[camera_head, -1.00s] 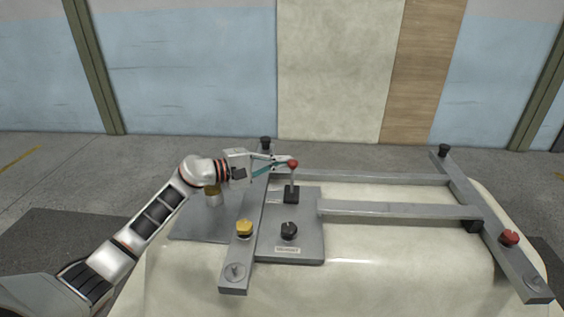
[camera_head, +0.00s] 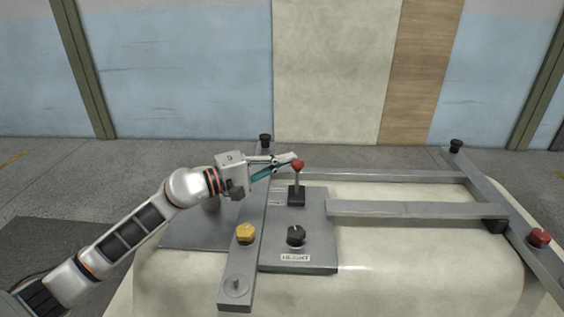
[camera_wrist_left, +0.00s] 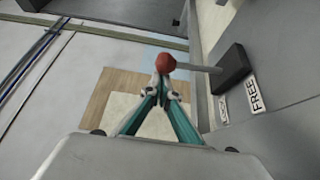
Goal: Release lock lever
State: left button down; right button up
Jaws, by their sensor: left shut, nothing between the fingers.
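The lock lever (camera_head: 297,180) is a thin grey rod with a red ball knob (camera_head: 298,164), standing up from a black base (camera_head: 296,197) on the grey control plate. My left gripper (camera_head: 294,161) is shut and empty, its fingertips at the left side of the knob. In the left wrist view the knob (camera_wrist_left: 165,62) sits just beyond the closed fingertips (camera_wrist_left: 164,82); whether they touch cannot be told. Labels by the lever base read "FREE" (camera_wrist_left: 259,95) and a partly legible word, probably "LOCK" (camera_wrist_left: 223,109). My right gripper is not in view.
A black knob (camera_head: 296,236) above a "HEIGHT" label and a yellow knob (camera_head: 245,233) stand nearer the front. Grey frame bars (camera_head: 400,208) run right to a red knob (camera_head: 539,237). The pale tub shell (camera_head: 430,265) lies beneath.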

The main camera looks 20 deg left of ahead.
aim_at(295, 167)
pick_arm(q)
jog(key=shift+s+d+f+b, duration=0.15)
jog(key=shift+s+b, duration=0.15)
jog(key=shift+s, duration=0.2)
jog(key=shift+s+b, duration=0.3)
jog(key=shift+b, duration=0.05)
jog(key=shift+s+d+f+m+t+b, duration=0.3)
jog(key=shift+s+m+b, duration=0.25)
jog(key=shift+b, duration=0.25)
jog(key=shift+s+m+h+b, duration=0.15)
jog(key=shift+m+h+b, duration=0.15)
jog(key=shift+m+b, duration=0.05)
jog(key=shift+s+d+r+m+h+b, duration=0.15)
jog(key=shift+s+r+m+h+b, duration=0.2)
jog(key=shift+s+m+b, duration=0.15)
jog(key=shift+s, duration=0.3)
jog(key=shift+d, duration=0.1)
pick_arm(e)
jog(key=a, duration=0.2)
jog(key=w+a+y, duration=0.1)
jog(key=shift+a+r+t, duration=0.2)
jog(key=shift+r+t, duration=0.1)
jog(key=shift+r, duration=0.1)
pick_arm(q)
jog(key=shift+s+d, duration=0.1)
jog(key=shift+s, duration=0.1)
jog(key=shift+f, duration=0.15)
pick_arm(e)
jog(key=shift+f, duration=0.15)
